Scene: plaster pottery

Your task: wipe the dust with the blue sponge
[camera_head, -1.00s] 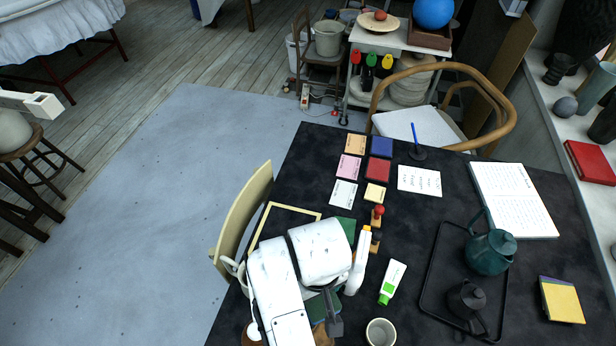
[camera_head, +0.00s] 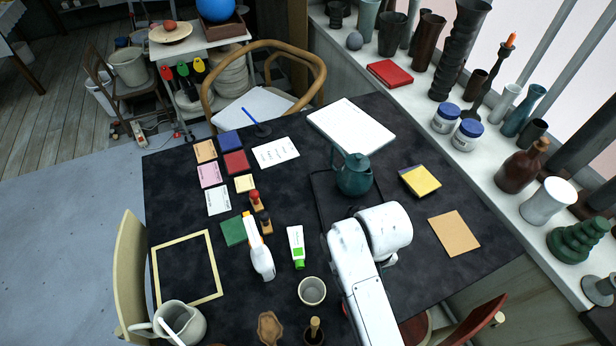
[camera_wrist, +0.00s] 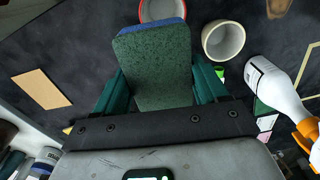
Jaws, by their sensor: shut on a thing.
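In the wrist view, a sponge with a speckled green face and a blue layer along its far edge (camera_wrist: 153,62) stands between the teal fingers of my gripper (camera_wrist: 160,85). The gripper is shut on it. The dark tabletop (camera_wrist: 75,40) lies beyond; I cannot tell whether the sponge touches it. In the head view, my white arm reaches over the right front of the table (camera_head: 290,170) and hides the gripper and sponge. I cannot make out a distinct dust patch in either view.
A grey cup (camera_head: 312,291), a green-capped tube (camera_head: 297,246) and a white spray bottle (camera_head: 261,262) are to the left. A tan card (camera_head: 454,233) lies right, with clear tabletop around it.

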